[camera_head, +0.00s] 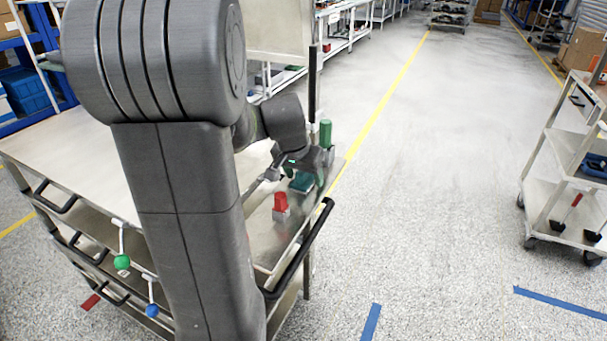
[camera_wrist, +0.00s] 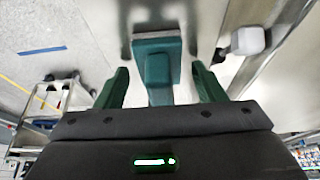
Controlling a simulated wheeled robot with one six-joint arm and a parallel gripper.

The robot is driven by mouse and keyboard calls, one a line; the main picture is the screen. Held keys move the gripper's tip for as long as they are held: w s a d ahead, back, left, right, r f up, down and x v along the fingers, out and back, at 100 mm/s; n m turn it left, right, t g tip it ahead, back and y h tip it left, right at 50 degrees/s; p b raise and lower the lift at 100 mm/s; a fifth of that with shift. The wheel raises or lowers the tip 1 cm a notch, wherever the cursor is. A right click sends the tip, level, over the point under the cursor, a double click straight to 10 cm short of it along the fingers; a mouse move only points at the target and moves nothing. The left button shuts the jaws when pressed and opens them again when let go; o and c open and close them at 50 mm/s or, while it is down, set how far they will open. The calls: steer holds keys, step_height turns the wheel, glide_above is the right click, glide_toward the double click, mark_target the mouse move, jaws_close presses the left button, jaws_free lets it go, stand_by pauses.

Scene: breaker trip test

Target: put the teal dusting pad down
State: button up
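The teal dusting pad (camera_head: 302,182) rests on the metal top of the trolley, near its far right edge. In the wrist view the pad (camera_wrist: 156,48) has a wide head and a narrower teal handle pointing toward my gripper (camera_wrist: 160,75). My gripper is open. Its two green fingers stand on either side of the handle, with a visible gap on both sides. In the head view my gripper (camera_head: 312,172) is at the pad and partly covers it.
A red block (camera_head: 281,202) on a pale base stands nearer on the trolley top. A green cylinder (camera_head: 326,133) and a dark upright post (camera_head: 313,80) are just beyond my gripper. A black handle (camera_head: 305,250) runs along the trolley's right end. Open floor lies to the right.

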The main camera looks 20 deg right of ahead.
steer(key=shift+r, duration=0.5)
steer(key=v, duration=1.1)
steer(key=shift+r+p, duration=0.15)
steer(key=shift+p, duration=0.25)
steer(key=shift+s, duration=0.1)
steer(key=x, duration=0.6)
steer(key=b+x, duration=0.1)
steer(key=x, duration=0.5)
steer(key=shift+a+f, duration=0.1)
steer(key=shift+f, duration=0.35)
step_height(320, 180, up, 3)
steer(key=shift+f+p, duration=0.15)
steer(key=shift+p, duration=0.15)
steer(key=shift+r, duration=0.55)
steer(key=shift+s, duration=0.1)
steer(key=shift+f, duration=0.1)
